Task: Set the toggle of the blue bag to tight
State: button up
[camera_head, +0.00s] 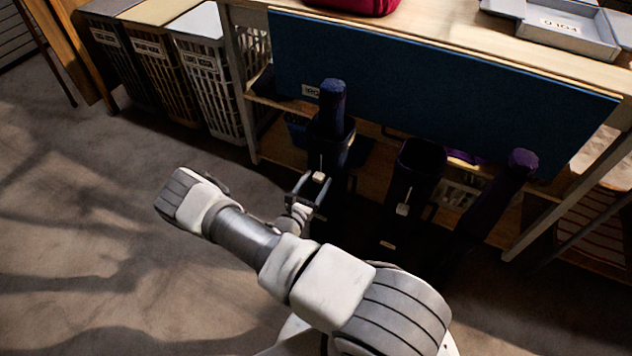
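A dark blue bag (333,146) stands upright under the bench, with a blue rolled thing (332,100) rising from its top. A small pale toggle (318,177) sits on a light cord on the bag's front. My gripper (314,184) is in front of the bag, at the toggle. Its two dark fingers look spread apart, with the toggle showing between or just behind their tips. I cannot tell whether they touch it. The lower part of the bag is in dark shadow.
A second dark bag (415,165) with its own pale toggle (403,209) stands to the right. A purple roll (500,190) leans beside it. A blue board (430,85) hangs along the bench front. Laundry baskets (208,85) stand left. The floor at left is clear.

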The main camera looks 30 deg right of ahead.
grip_shut()
dwell(1.3)
